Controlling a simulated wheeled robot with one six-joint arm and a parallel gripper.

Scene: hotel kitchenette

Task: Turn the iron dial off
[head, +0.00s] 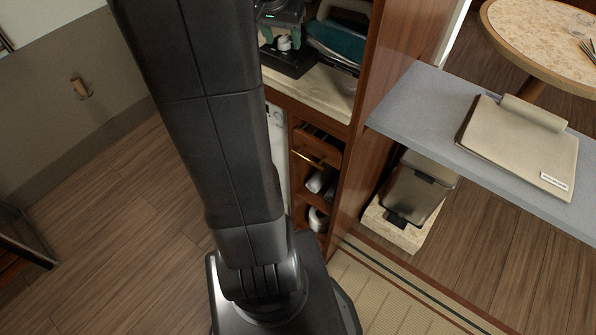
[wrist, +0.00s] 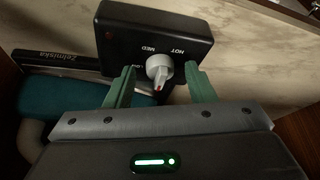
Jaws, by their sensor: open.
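The iron dial (wrist: 158,68) is a pale grey knob on a black control box (wrist: 112,32) in the wrist view. Its pointer has a red mark and aims down toward the camera. MED and HOT are printed above the knob; a label at its left is partly covered by a finger. My gripper (wrist: 160,72) is open, with one green finger on each side of the knob. A gap shows between each finger and the knob; I cannot tell the depth. In the head view, the knob also shows (head: 284,43) below my gripper (head: 281,17).
A teal object (head: 337,40), likely the iron, lies right of the box in the head view and at left in the wrist view (wrist: 62,98). The counter (head: 330,92) is bounded by a wooden panel (head: 372,100). An open drawer (head: 316,148) sits below.

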